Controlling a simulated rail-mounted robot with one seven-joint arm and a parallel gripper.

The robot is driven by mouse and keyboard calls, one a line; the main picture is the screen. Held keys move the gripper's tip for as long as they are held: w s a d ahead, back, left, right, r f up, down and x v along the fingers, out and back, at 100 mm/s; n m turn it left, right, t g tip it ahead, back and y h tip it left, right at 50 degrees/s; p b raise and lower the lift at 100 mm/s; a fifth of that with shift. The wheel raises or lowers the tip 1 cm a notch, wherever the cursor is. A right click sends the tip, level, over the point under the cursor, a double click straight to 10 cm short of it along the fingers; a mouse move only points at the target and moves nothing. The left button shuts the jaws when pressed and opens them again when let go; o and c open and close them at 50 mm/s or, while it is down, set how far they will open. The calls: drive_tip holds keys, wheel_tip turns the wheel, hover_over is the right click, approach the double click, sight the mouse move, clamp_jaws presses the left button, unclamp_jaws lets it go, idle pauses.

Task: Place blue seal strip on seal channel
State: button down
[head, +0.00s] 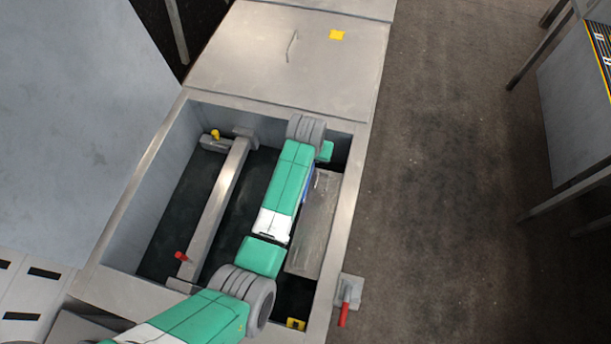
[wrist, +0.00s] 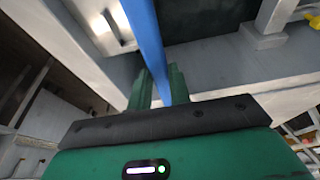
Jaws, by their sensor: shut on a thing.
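In the wrist view my gripper (wrist: 160,74) has its green fingers closed around a long blue seal strip (wrist: 146,28). The strip extends from between the fingers to the top of the picture. In the head view only a thin sliver of the blue strip (head: 308,188) shows beside my green arm, down in the open metal pit. My arm hides the gripper's fingertips there. A long grey bar (head: 216,205) runs along the pit, left of my arm. I cannot tell for sure which part is the seal channel.
The pit has a raised metal rim (head: 345,225). Inside are a yellow knob (head: 215,134), a red handle (head: 182,256) and a grey plate (head: 312,225). Another red handle (head: 345,305) sits outside the right rim. A closed lid (head: 290,60) lies behind; floor at right is clear.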

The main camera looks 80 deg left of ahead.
drive_tip(key=s+d+p, duration=0.1)
drive_tip(key=d, duration=0.4)
drive_tip(key=s+d+f+p, duration=0.1)
drive_tip(key=d, duration=0.4)
drive_tip(key=s+d+p, duration=0.1)
drive_tip(key=d, duration=0.4)
drive_tip(key=shift+d+f, duration=0.1)
drive_tip(key=shift+f, duration=1.85)
drive_tip(key=shift+f, duration=0.1)
drive_tip(key=c, duration=1.3)
unclamp_jaws()
drive_tip(key=p+v, duration=0.1)
drive_tip(key=v, duration=1.1)
drive_tip(key=shift+s, duration=0.1)
